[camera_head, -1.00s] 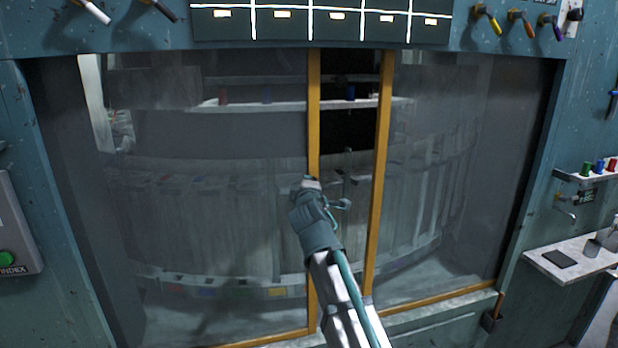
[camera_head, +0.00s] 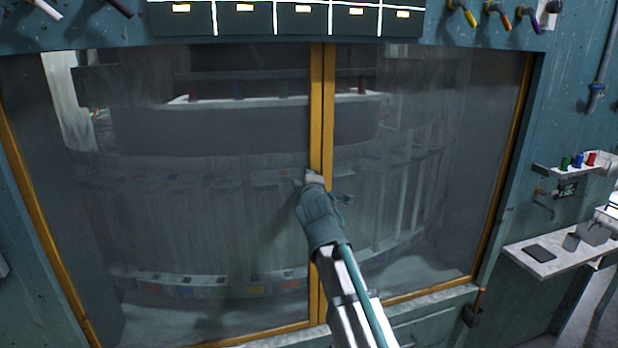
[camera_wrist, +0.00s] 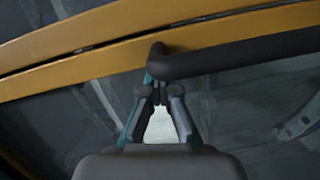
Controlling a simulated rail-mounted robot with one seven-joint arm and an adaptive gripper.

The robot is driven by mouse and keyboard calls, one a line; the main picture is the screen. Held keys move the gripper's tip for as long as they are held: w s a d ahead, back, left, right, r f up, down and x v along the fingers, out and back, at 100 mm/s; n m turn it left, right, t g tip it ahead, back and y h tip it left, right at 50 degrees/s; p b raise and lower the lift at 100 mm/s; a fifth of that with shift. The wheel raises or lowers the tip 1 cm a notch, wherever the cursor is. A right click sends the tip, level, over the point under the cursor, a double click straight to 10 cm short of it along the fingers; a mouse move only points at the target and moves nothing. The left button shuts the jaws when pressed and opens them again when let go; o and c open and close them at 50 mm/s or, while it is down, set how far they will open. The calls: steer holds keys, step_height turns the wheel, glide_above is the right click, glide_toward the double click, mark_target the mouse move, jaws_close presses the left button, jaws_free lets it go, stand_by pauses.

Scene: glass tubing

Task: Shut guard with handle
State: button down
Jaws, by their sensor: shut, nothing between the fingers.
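The guard is a pair of large glass panels in yellow frames, the left panel (camera_head: 210,130) and the right panel (camera_head: 420,150). Their inner yellow stiles stand side by side in the middle, with only a thin dark line between them. In the wrist view a dark bar handle (camera_wrist: 240,57) is fixed to a yellow stile (camera_wrist: 120,57). My gripper (camera_head: 314,177) is at the middle stiles. In the wrist view my gripper (camera_wrist: 158,84) has its fingertips together just below the bent end of the handle, with nothing held. Whether they touch the handle is unclear.
Behind the glass are a shelf and a curved row of pale panels. Coloured hanging levers (camera_head: 495,12) are at the upper right. A small side shelf (camera_head: 560,250) with a dark pad and containers juts out at the right, below several coloured spools (camera_head: 578,161).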

steer(key=shift+d, duration=0.2)
steer(key=s+d+p, duration=0.1)
steer(key=s+p, duration=0.1)
steer(key=s, duration=0.8)
steer(key=s+d+f+m+g+h+b, duration=0.1)
steer(key=s+d+f+m+g, duration=0.25)
steer(key=f, duration=1.15)
steer(key=s+d+f+m+g+h, duration=0.1)
steer(key=s+d+f+m+g, duration=0.3)
steer(key=f, duration=1.2)
steer(key=s+d+f+m+g+h+b, duration=0.1)
steer(key=s+d+f+m+g, duration=0.3)
steer(key=f, duration=1.1)
steer(key=s+d+f+m+g, duration=0.35)
steer(key=s+f+g, duration=0.25)
steer(key=s+f, duration=0.9)
steer(key=s+d+f+g, duration=0.2)
steer(key=s+f, duration=0.3)
steer(key=s, duration=0.3)
steer(key=s+d+f+m+g+b, duration=0.1)
steer(key=s+d+f+g, duration=0.1)
steer(key=s+f, duration=0.3)
steer(key=s+d+f+m+g+b, duration=0.1)
steer(key=s+f, duration=0.4)
steer(key=s, duration=0.6)
steer(key=shift+s+d+f+g+y, duration=0.2)
steer(key=shift+s+d+g+y, duration=0.1)
steer(key=shift+d+g, duration=0.5)
